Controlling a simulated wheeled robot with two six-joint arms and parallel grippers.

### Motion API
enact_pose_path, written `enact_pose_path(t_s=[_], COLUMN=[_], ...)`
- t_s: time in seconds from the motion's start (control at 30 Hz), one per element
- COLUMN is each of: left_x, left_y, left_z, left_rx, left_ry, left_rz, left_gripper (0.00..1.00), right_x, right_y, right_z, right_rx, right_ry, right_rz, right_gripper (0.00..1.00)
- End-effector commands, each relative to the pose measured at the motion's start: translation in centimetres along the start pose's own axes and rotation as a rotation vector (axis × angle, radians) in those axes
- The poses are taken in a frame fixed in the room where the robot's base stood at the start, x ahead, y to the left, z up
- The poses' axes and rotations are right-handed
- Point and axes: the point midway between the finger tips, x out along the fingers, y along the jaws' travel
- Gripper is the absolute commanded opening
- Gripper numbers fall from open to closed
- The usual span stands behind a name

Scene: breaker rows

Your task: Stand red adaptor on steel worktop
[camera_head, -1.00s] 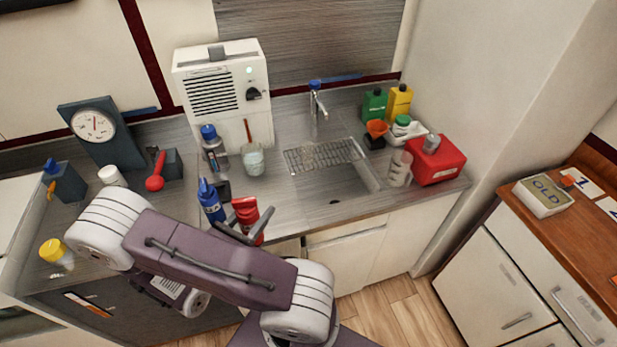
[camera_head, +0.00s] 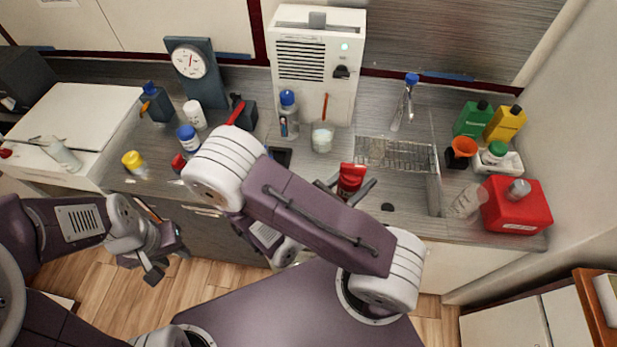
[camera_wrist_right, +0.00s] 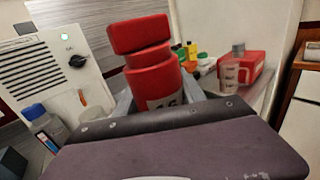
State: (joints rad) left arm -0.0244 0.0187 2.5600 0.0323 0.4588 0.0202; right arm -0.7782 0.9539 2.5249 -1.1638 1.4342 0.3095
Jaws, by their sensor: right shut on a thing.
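The red adaptor (camera_head: 350,182) is held upright in my right gripper (camera_head: 345,188), in front of the sink in the head view. In the right wrist view it fills the upper middle (camera_wrist_right: 152,75), with a wide red top and part of a pale label. The gripper's fingers are on either side of its lower part, which is partly hidden. The steel worktop (camera_head: 308,163) runs along the wall behind it. My left gripper (camera_head: 166,262) is empty with its fingers apart, over the floor in front of the cabinets.
The sink with a wire rack (camera_head: 398,152) is behind the adaptor. A clear jug (camera_head: 466,201) and red box (camera_head: 515,206) stand right of it. A beaker (camera_head: 322,138), clear bottle (camera_head: 289,115) and dispenser (camera_head: 315,65) stand behind. My arm hides part of the worktop's front.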

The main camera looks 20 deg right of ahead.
Motion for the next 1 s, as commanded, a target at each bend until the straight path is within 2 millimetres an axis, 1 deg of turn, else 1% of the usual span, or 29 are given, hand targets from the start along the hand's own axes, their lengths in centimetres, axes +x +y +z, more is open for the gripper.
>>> enact_pose_path(t_s=[0.03,0.07,0.1,0.2,0.3,0.53,0.57,0.6,0.7,0.8,0.9,1.0], left_x=[1.7,2.7,4.0,7.1,9.5,14.4,13.3,13.2,13.3,13.4,13.5,13.5], left_y=[0.0,0.0,-0.1,-0.1,-0.2,-0.3,-0.2,-0.2,-0.2,-0.2,-0.2,-0.2], left_z=[0.2,0.3,0.4,0.8,1.0,1.5,1.4,1.4,1.4,1.4,1.4,1.4], left_rx=[0.0,0.0,0.0,0.0,0.0,0.0,0.0,0.0,0.0,0.0,0.0,0.0], left_ry=[0.0,0.0,0.0,-0.001,-0.001,-0.001,-0.001,-0.001,0.0,0.0,0.0,0.0], left_rz=[0.0,0.0,0.0,0.0,0.0,0.0,0.0,0.0,0.0,0.0,0.0,0.0], left_gripper=[0.36,0.36,0.36,0.36,0.36,0.36,0.36,0.36,0.36,0.36,0.36,0.36], right_x=[0.1,0.1,0.2,0.6,1.0,2.1,2.4,2.8,3.7,4.4,4.8,4.9], right_y=[0.2,0.5,0.8,1.6,1.9,4.2,4.8,5.7,7.7,9.2,10.2,10.4], right_z=[-1.1,-1.6,-2.1,-2.8,-3.0,-4.1,-3.7,-4.1,-5.4,-6.3,-6.9,-7.0], right_rx=[0.004,0.006,0.007,0.01,0.01,0.009,0.001,-0.001,0.0,-0.001,0.001,0.001], right_ry=[0.002,0.004,0.005,0.006,0.001,-0.002,-0.003,-0.003,-0.003,-0.002,-0.002,-0.002], right_rz=[-0.001,-0.001,-0.002,-0.002,-0.005,-0.007,-0.008,-0.009,-0.007,-0.006,-0.004,-0.004], right_gripper=[0.0,0.0,0.0,0.0,0.0,0.0,0.0,0.0,0.0,0.0,0.0,0.0])
